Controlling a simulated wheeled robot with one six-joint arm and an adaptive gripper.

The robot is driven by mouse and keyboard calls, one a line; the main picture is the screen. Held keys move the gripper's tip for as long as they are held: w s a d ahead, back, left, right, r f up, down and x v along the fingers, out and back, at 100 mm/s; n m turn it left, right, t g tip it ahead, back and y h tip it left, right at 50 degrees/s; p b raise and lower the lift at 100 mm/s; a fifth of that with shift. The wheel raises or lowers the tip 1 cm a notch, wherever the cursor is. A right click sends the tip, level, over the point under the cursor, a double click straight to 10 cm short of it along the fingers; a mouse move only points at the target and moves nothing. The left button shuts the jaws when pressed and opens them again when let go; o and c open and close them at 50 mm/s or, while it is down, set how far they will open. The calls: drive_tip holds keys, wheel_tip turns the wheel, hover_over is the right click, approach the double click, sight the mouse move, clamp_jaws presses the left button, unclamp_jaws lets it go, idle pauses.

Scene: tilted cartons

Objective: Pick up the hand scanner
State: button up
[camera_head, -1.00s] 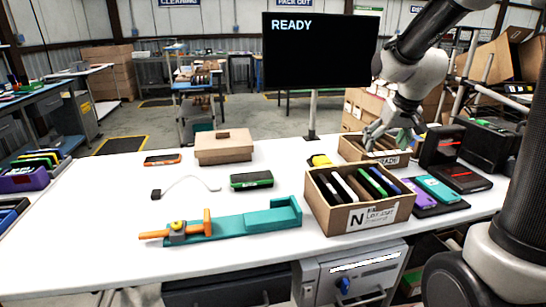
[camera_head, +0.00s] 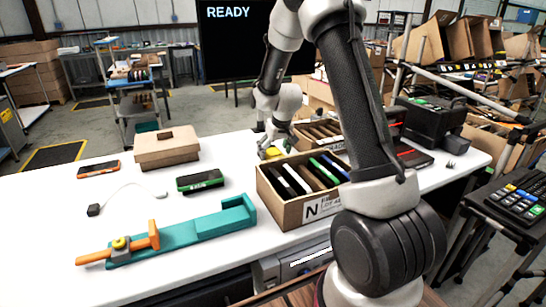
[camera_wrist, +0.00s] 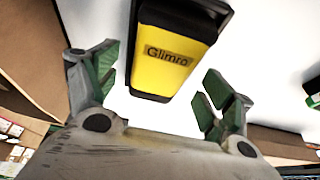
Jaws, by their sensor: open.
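A yellow and black device marked "Glimro" (camera_wrist: 172,62), which looks like the hand scanner, lies on the white table. In the wrist view it sits between and beyond the spread fingers of my gripper (camera_wrist: 160,66). Clear gaps show on both sides, so it is not gripped. Its upper black part runs out of the frame. In the head view a small yellow patch of it (camera_head: 272,153) shows behind the carton marked N, beside my gripper (camera_head: 276,146); my arm and the carton partly hide this area.
The open carton marked N (camera_head: 283,207) holds upright slim devices and stands close in front. Another filled carton (camera_head: 303,133) is just right of the gripper. A brown lidded box (camera_head: 166,148), a green-edged device (camera_head: 200,181) and a teal fixture (camera_head: 185,234) are left.

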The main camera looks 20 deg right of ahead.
drive_tip(key=shift+f, duration=0.1)
drive_tip(key=c, duration=1)
